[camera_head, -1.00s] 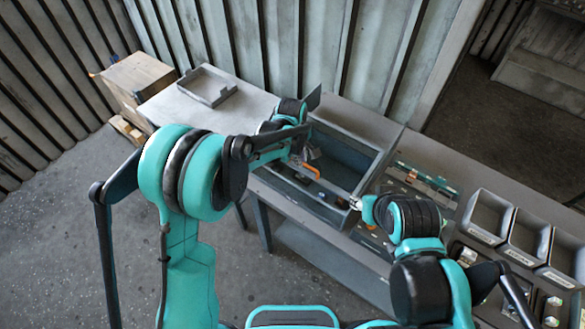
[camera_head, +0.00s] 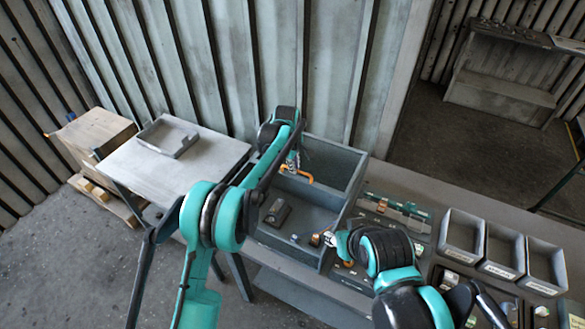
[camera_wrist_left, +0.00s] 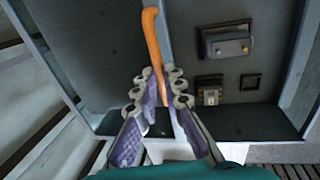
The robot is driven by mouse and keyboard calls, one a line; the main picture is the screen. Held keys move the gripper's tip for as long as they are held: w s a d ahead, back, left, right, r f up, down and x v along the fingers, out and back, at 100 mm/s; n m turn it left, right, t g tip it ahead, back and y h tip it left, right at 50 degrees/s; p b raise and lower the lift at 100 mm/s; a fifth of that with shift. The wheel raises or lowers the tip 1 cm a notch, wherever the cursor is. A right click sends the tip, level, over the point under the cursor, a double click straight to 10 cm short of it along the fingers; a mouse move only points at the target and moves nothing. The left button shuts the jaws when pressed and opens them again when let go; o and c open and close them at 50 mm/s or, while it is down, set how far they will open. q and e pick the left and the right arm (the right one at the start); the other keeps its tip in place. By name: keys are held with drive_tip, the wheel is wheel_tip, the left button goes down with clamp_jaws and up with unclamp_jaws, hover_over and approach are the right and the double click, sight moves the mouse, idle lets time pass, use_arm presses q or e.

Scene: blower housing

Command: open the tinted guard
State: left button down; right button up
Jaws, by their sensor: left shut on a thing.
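The grey blower housing (camera_head: 349,211) is an open-topped box on the bench, its inside visible. The orange handle (camera_head: 306,175) shows at its left side by my left gripper (camera_head: 291,161). In the left wrist view my left gripper (camera_wrist_left: 161,88) has its fingers on both sides of the orange handle (camera_wrist_left: 154,42) and is shut on it. The tinted guard cannot be made out clearly; my left arm covers part of that side. My right gripper (camera_head: 334,240) is by the housing's front right corner; its jaws are too small to read.
A dark block (camera_head: 277,212) sits inside the housing. A grey tray (camera_head: 168,137) lies on the left table, with a wooden crate (camera_head: 95,133) beyond. Bins (camera_head: 461,238) and a parts rack (camera_head: 397,210) stand to the right. A corrugated wall rises behind.

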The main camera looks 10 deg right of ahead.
use_arm(q)
drive_tip(key=c, duration=1.6)
unclamp_jaws()
wheel_tip(320, 180, up, 12)
drive_tip(key=s+a, duration=0.1)
drive_tip(key=s, duration=0.1)
drive_tip(key=shift+a, duration=0.2)
drive_tip(key=shift+f, duration=0.1)
